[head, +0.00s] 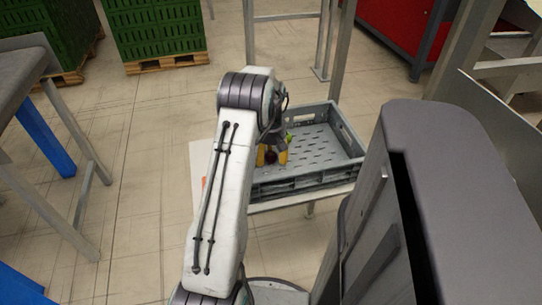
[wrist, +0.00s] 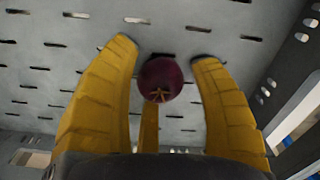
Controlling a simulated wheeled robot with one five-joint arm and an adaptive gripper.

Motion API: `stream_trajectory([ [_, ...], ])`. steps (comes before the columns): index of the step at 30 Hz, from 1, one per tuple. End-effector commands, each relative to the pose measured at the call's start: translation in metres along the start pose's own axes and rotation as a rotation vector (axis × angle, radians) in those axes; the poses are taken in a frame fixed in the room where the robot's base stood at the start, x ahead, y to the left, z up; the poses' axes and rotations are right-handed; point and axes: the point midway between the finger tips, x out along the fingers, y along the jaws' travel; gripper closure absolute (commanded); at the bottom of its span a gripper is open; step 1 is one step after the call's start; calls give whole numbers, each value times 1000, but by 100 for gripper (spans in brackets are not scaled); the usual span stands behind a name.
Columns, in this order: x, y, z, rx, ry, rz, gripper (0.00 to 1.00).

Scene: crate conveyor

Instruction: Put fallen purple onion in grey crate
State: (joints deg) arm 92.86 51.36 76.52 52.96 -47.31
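The purple onion (wrist: 160,80) is dark and round, between the yellow fingers of my gripper (wrist: 165,65) in the wrist view. A narrow gap shows between the onion and the fingers on each side, so my gripper looks open around it. In the head view the onion (head: 270,156) shows as a dark spot between the fingers, inside the outline of the grey crate (head: 343,128). The slotted crate floor (wrist: 60,90) lies behind the onion in the wrist view. Whether the onion rests on that floor is hard to tell.
A small green item (head: 289,136) is in the crate, partly hidden by my gripper. The crate stands on a light metal-framed support (head: 310,199). A table with metal legs (head: 88,190) is at left. Green crates (head: 155,30) stand on pallets behind.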

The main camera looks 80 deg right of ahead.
Motion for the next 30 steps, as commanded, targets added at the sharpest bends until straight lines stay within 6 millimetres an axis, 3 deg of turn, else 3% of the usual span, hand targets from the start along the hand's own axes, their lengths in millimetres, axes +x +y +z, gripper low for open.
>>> stream_trajectory([
  [8, -1, 0, 0, 0, 0, 0, 40],
  [13, -12, 1, -1, 0, 2, 3, 40],
  [30, -103, 0, -1, 0, 1, 1, 40],
])
